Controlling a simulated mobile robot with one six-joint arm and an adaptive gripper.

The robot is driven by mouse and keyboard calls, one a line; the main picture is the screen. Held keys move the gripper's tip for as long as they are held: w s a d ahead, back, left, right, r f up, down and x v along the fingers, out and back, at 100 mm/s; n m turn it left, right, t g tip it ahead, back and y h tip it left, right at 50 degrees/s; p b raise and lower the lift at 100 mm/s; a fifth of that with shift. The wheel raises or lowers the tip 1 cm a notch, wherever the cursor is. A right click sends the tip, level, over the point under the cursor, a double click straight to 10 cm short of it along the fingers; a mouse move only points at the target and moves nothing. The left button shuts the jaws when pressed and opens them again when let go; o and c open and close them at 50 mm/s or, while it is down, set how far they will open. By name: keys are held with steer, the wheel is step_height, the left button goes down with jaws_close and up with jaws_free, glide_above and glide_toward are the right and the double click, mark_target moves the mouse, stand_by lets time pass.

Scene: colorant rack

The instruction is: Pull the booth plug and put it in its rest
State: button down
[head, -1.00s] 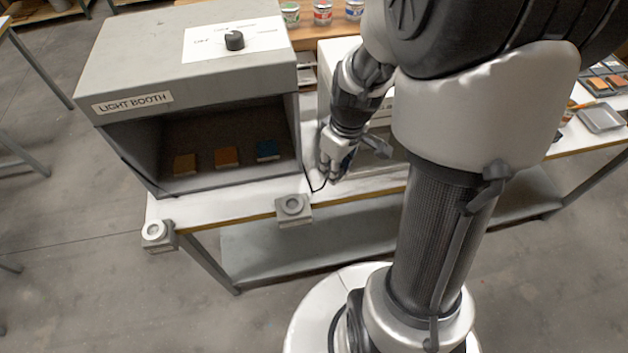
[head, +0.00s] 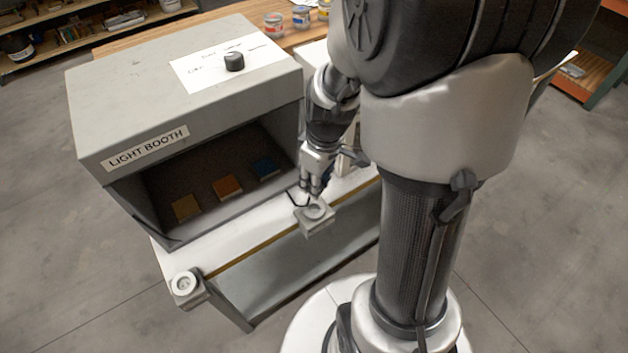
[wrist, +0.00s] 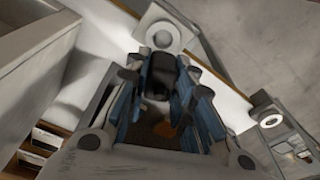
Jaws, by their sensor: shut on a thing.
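My gripper (head: 312,188) is shut on the dark plug (wrist: 159,80), which shows between the blue finger pads in the wrist view. A short black cord (head: 296,200) shows beside the fingertips in the head view. A grey bracket with a pale ring (head: 318,228) sits at the table's front edge, close below my fingertips; its ring (wrist: 163,38) also shows just beyond them in the wrist view. I cannot tell whether the plug touches it. A second ringed bracket (head: 187,288) is at the table's front left corner. The light booth (head: 95,130) stands behind both.
Colour samples (head: 227,187) lie inside the booth. A black knob (head: 234,61) is on its top, and paint cans (head: 300,16) stand behind it. The white tabletop strip (head: 225,240) between the two brackets is clear. A lower shelf (head: 280,270) runs underneath.

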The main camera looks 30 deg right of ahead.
steer(key=shift+a, duration=0.1)
steer(key=shift+f+b, duration=2.6)
steer(key=shift+f, duration=0.35)
steer(key=shift+f, duration=0.15)
steer(key=shift+f+b, duration=0.3)
steer(key=shift+b, duration=0.1)
steer(key=shift+f+b, duration=0.65)
steer(key=shift+f, duration=0.1)
steer(key=c, duration=1.3)
jaws_free()
steer(key=shift+r, duration=0.15)
